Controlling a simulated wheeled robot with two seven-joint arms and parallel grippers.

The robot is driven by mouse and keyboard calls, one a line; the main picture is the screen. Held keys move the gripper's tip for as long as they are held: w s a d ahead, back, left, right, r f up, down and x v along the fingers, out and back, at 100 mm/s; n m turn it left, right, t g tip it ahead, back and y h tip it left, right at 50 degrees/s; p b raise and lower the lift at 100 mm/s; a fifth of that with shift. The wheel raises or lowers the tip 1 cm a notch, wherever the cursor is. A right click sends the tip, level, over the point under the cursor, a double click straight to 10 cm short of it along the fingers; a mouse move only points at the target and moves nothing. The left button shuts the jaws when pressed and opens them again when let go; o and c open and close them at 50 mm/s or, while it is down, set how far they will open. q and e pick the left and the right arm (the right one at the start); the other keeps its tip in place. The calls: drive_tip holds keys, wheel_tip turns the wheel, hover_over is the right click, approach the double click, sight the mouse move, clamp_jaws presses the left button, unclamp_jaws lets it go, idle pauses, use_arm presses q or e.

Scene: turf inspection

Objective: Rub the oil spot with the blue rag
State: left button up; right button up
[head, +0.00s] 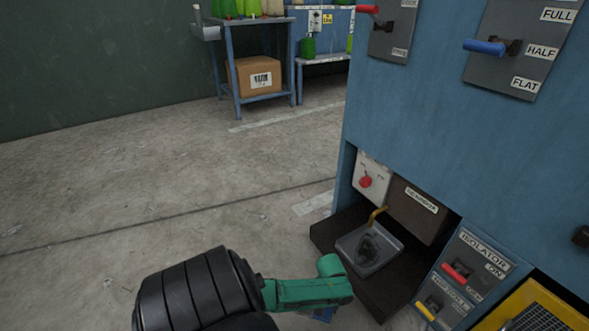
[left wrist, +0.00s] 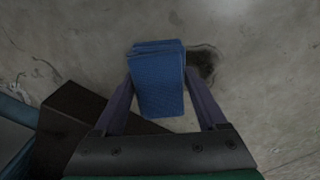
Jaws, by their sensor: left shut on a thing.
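The blue rag (left wrist: 158,85) is a folded pad between the two fingers of my left gripper (left wrist: 160,92) in the left wrist view. The gripper is shut on it. The oil spot (left wrist: 207,62) is a dark stain on the concrete floor, just right of the rag and partly hidden behind it and the right finger. I cannot tell whether the rag touches the floor. My right gripper is not in view.
A blue machine cabinet (head: 440,125) stands at the right. Its dark ledge (head: 328,237) holds a grey drip tray (head: 352,262) below a gearbox (head: 418,207). The dark ledge (left wrist: 75,125) is left of the rag in the wrist view. Floor on the left is clear.

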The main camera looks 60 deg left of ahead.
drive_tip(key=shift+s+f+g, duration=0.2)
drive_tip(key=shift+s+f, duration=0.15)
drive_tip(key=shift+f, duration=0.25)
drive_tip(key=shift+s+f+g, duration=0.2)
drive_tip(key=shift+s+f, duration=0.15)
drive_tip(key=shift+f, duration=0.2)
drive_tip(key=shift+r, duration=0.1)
